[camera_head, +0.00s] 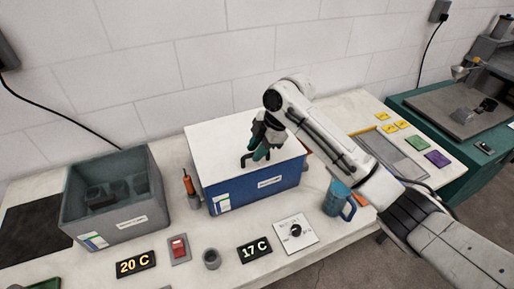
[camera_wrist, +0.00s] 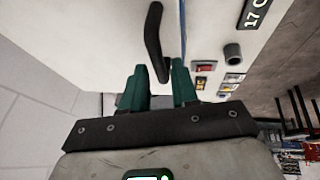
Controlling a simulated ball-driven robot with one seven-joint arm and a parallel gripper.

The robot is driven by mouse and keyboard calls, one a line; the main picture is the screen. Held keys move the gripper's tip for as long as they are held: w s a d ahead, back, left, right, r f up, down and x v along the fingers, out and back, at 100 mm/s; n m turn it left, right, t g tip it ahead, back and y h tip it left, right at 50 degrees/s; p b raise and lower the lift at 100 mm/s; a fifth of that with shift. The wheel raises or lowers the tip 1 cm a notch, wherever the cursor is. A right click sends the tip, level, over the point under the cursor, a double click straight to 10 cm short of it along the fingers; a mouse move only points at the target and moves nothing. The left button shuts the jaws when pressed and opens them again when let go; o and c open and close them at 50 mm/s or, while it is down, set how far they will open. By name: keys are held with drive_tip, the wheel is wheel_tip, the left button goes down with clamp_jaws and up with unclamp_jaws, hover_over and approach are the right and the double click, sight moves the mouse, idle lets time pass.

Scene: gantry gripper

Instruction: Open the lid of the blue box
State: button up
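The blue box (camera_head: 252,191) stands in the middle of the bench with its white lid (camera_head: 217,139) lying flat and closed on top. A dark bar handle (camera_head: 247,161) is on the lid near its front edge. It also shows in the wrist view (camera_wrist: 154,35), with its near end in line with the gap between my fingers. My gripper (camera_head: 259,153) is over the lid at the handle. In the wrist view its teal fingers (camera_wrist: 159,75) are apart, with visible space between them. I cannot tell whether either finger touches the handle.
A grey open bin (camera_head: 117,221) stands left of the box, and an orange-handled screwdriver (camera_head: 188,182) stands between them. A blue mug (camera_head: 336,199) is at the box's right. A dial plate (camera_head: 295,234), red switch (camera_head: 179,248) and temperature displays (camera_head: 254,250) lie in front. A wall is behind.

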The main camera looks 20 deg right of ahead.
clamp_jaws()
idle(0.4)
